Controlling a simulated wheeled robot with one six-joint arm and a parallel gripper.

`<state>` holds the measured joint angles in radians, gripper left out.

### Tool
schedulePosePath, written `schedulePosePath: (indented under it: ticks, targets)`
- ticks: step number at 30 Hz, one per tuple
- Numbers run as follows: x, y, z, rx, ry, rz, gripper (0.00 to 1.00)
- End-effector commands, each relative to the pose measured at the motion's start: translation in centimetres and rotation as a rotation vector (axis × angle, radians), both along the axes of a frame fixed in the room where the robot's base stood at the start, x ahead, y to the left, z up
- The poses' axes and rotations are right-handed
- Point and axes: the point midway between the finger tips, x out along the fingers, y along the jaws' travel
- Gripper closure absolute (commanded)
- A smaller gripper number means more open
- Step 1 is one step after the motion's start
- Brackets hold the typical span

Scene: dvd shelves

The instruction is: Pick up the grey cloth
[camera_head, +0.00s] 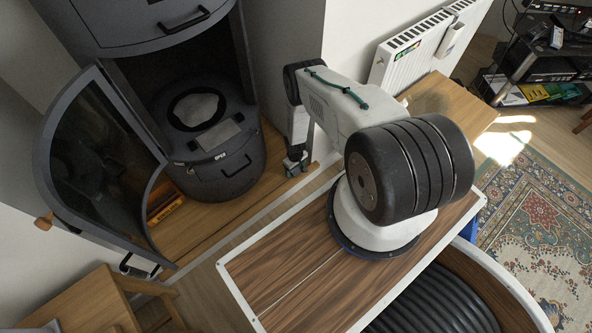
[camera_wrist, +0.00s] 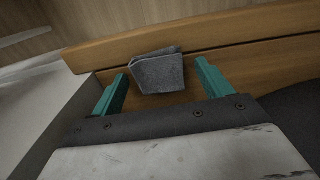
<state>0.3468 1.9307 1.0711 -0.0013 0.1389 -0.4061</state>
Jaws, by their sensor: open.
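The grey cloth (camera_wrist: 158,73) shows in the wrist view as a small folded piece on the wooden surface. It lies ahead of my gripper (camera_wrist: 160,82), in the gap between the two green fingers as seen from the wrist. My gripper is open, with nothing clamped between the fingers. I cannot tell how far the cloth is from the fingertips. In the head view my gripper (camera_head: 297,163) points down by the wooden bench, to the right of the dark drum. I cannot make out the cloth there.
The dark drum (camera_head: 215,150) stands in an open grey cabinet with its curved glass door (camera_head: 100,160) swung left. A white radiator (camera_head: 420,45) is at upper right. A patterned rug (camera_head: 535,225) covers floor at right.

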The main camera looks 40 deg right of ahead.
Motion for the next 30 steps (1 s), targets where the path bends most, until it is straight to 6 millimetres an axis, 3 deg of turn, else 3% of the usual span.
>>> schedulePosePath:
  ticks: [2,7,22,30]
  targets:
    - [0.0,0.0,0.0,0.000,0.000,0.000,0.22]
    - [0.0,0.0,0.0,0.000,0.000,0.000,0.69]
    - [0.0,0.0,0.4,0.000,0.001,-0.001,0.70]
    - [0.1,-0.1,3.0,0.000,0.000,-0.001,0.70]
